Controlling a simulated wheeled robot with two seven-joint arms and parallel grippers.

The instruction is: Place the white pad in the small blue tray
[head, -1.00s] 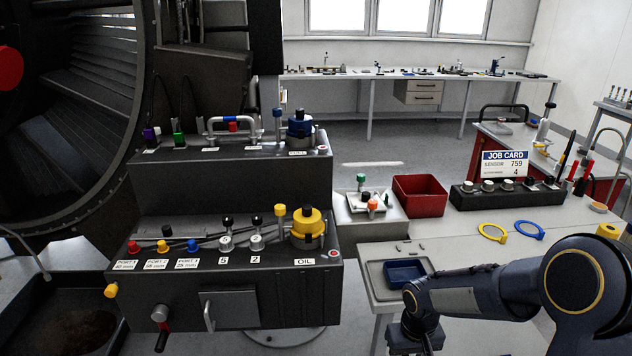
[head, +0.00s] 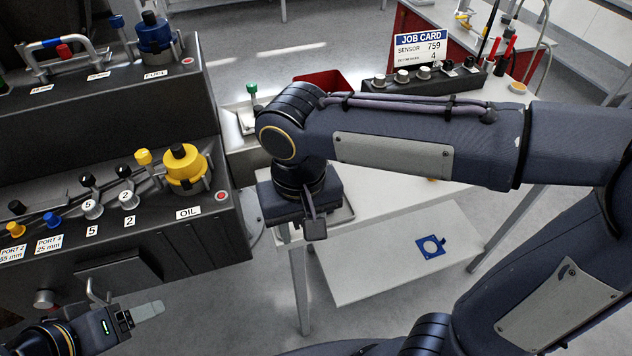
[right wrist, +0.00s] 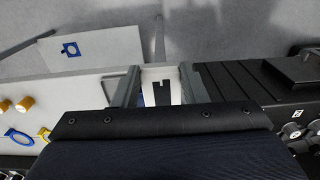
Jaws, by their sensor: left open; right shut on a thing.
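My right gripper (head: 314,222) points down over the near left corner of the white bench. In the right wrist view its two fingers (right wrist: 160,88) are shut on a white piece with a dark mark, seemingly the white pad (right wrist: 149,76). The pad cannot be made out in the head view. The small blue tray is hidden in the head view behind my right gripper and forearm, and I cannot see it in the right wrist view. My left gripper (head: 148,311) is open and empty at the lower left, in front of the dark console.
The dark console (head: 120,240) with knobs and levers stands left of the bench (head: 370,215). A blue plate (head: 430,247) lies on the lower shelf. A red bin (head: 326,80) and a black knob rack (head: 420,86) are behind my right arm.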

